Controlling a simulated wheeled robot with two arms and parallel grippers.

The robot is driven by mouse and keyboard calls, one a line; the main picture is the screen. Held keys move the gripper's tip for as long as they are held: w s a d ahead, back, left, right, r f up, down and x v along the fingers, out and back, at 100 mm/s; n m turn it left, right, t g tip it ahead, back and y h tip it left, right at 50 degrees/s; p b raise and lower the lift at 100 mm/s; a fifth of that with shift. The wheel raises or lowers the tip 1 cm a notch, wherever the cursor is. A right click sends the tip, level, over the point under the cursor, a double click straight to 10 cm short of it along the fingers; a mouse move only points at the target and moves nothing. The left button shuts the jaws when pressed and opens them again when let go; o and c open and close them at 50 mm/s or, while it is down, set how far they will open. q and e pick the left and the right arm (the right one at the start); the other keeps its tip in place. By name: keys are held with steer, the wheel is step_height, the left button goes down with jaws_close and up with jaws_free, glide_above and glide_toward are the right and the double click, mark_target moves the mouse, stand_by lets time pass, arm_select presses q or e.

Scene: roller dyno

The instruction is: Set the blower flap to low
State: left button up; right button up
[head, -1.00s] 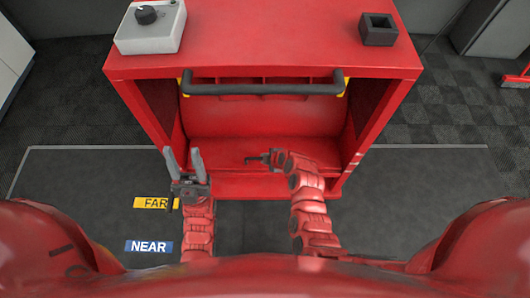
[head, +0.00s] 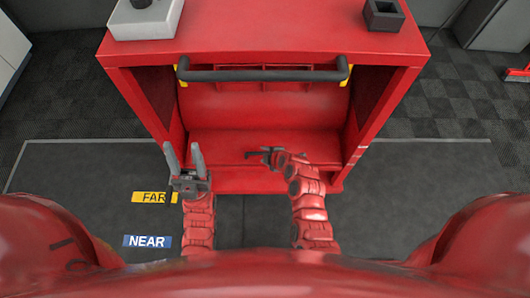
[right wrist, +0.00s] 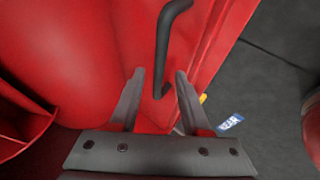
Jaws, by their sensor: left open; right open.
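A red blower cabinet (head: 270,50) stands in front of me, with an open recess in its front. A black bar handle (head: 262,76) with yellow end mounts spans the top of the recess. I cannot tell whether it belongs to the flap, and no setting mark is readable. My left gripper (head: 182,152) is open and empty, fingers upward, in front of the cabinet's left side. My right gripper (head: 257,154) points left in front of the recess, below and apart from the bar. In the right wrist view, its open fingers (right wrist: 158,80) have the black bar (right wrist: 164,45) showing between and beyond them.
A grey box (head: 145,20) with a dark knob and a dark square holder (head: 384,14) stand on the cabinet top. A yellow FAR label (head: 154,197) and a blue NEAR label (head: 147,241) lie on the floor mat at left.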

steer(key=v, duration=1.7)
steer(key=shift+r+p, duration=0.2)
steer(key=shift+p, duration=0.25)
steer(key=shift+d, duration=0.1)
